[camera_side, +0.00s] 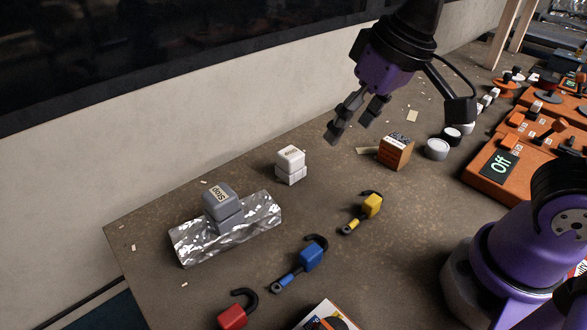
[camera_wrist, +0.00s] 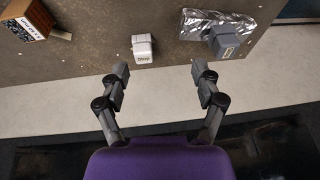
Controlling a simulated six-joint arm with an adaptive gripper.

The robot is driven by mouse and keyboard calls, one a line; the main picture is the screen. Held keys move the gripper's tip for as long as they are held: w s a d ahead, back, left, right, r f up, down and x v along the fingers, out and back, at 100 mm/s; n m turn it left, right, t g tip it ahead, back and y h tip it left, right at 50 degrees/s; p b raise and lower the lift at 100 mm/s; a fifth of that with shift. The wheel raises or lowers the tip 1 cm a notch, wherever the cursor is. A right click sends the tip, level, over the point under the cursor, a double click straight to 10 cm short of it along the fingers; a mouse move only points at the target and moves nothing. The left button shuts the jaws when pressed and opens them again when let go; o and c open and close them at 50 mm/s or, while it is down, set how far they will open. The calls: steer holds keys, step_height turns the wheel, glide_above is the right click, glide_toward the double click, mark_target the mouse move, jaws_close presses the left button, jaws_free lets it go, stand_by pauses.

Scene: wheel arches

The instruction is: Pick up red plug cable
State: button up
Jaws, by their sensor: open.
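The red plug cable (camera_side: 233,315) lies at the bottom edge of the side view, partly cut off, with a short black hooked cable. My gripper (camera_side: 353,123) is open and empty, high above the far part of the table, well away from the red plug. In the wrist view my gripper (camera_wrist: 158,71) shows its two fingers spread wide with nothing between them. The red plug is not in the wrist view.
A blue plug (camera_side: 312,257) and a yellow plug (camera_side: 373,205) lie nearby. A grey stop button (camera_side: 222,202) sits on a foil-wrapped block (camera_side: 188,243). A white button (camera_side: 290,162) and an orange-brown box (camera_side: 396,151) stand farther back. Orange panels (camera_side: 485,172) fill the right.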

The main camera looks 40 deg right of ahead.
steer(key=w+a+f+g, duration=0.2)
steer(key=a, duration=0.8)
steer(key=g+h, duration=0.1)
steer(key=g, duration=0.1)
glide_above(231, 315)
step_height(231, 315, down, 5)
step_height(231, 315, down, 4)
steer(key=shift+d+f, duration=0.1)
steer(key=shift+f, duration=0.05)
step_height(231, 315, down, 6)
steer(key=shift+f, duration=0.1)
steer(key=c, duration=1)
